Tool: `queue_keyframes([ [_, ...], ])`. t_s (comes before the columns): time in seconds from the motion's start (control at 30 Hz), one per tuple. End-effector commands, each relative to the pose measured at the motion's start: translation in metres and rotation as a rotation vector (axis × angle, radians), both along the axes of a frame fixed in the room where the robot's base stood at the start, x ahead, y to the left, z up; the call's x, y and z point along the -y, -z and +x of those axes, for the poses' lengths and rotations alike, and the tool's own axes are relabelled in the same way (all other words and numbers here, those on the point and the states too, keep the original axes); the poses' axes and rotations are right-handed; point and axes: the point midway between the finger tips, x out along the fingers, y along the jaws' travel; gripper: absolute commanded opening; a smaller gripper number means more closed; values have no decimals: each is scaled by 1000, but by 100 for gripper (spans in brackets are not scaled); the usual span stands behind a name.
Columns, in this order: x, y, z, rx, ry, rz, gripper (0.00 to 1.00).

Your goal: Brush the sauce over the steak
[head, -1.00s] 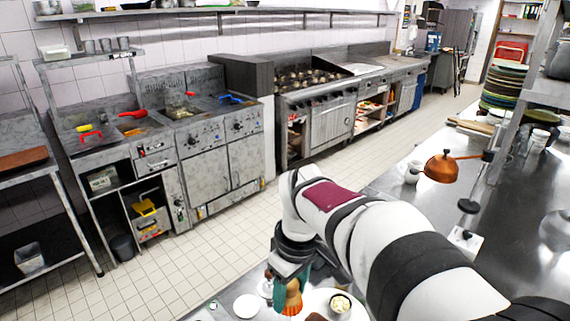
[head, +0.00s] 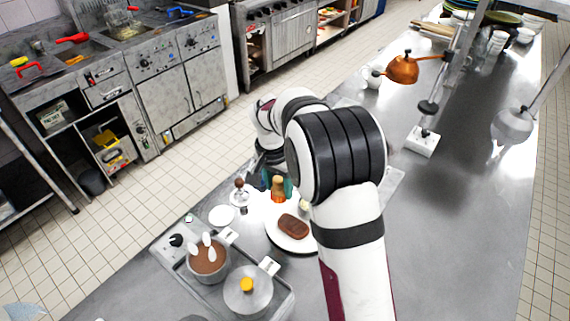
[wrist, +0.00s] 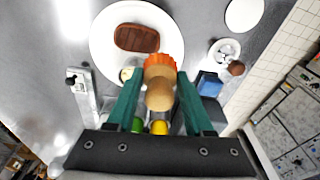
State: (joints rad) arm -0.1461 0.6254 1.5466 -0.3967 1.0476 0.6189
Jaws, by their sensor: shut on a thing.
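My gripper (head: 277,179) has teal fingers, which also show in the wrist view (wrist: 158,80). It is shut on a brush with a wooden handle (wrist: 160,97) and an orange ridged head (wrist: 163,62); the brush also shows in the head view (head: 278,192). The brown steak (head: 293,226) lies on a large white plate (head: 278,236). I cannot tell which vessel holds the sauce.
A pot (head: 208,262) with brown contents and a lidded pot (head: 248,292) stand at the front left. A small white plate (head: 221,216) and a knob-handled tool (head: 239,191) are left of the plate. A copper lamp (head: 402,70) stands farther back.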

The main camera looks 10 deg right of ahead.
Motion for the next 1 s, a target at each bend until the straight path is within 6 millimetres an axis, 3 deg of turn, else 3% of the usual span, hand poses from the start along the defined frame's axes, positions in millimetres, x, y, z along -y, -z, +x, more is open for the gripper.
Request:
queue_keyframes([
  [0.27, 0, 14, 0, -1, 3, 0, 8],
  [1.0, 4, 73, -4, 0, 2, 0, 8],
])
